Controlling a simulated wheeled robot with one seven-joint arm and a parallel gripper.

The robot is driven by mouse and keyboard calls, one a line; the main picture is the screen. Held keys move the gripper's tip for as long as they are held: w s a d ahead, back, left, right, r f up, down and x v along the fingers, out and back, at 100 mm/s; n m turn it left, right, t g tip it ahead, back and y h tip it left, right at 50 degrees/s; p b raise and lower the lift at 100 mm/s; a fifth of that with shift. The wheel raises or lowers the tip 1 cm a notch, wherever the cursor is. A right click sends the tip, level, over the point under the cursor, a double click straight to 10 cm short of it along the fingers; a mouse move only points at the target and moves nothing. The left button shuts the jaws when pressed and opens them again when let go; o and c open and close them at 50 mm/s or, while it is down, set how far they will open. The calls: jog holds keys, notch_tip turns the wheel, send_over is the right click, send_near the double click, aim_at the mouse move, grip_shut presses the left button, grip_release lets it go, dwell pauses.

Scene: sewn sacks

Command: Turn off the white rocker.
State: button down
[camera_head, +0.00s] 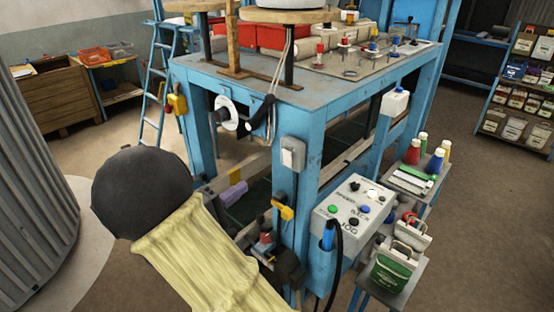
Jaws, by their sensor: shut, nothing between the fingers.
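A small pale box (293,153), which looks like the white rocker switch, is fixed to the near corner leg of the blue workbench (312,185). Its position, on or off, is too small to tell. My arm, with a dark rounded joint and a pale yellow sleeve, crosses the lower left and leaves the frame at the bottom. My gripper cannot be made out in this view.
A grey control box (345,212) with coloured buttons and a hanging black cable is right of the leg. Side shelves hold bottles (412,152) and a green container (392,270). A yellow fitting (283,210) sits below the switch. Floor (460,230) is clear at right.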

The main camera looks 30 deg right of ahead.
aim_at(284, 153)
jog(key=p+x, duration=0.5)
jog(key=x, duration=0.9)
jog(key=shift+w+r+p, duration=0.15)
jog(key=shift+p, duration=0.35)
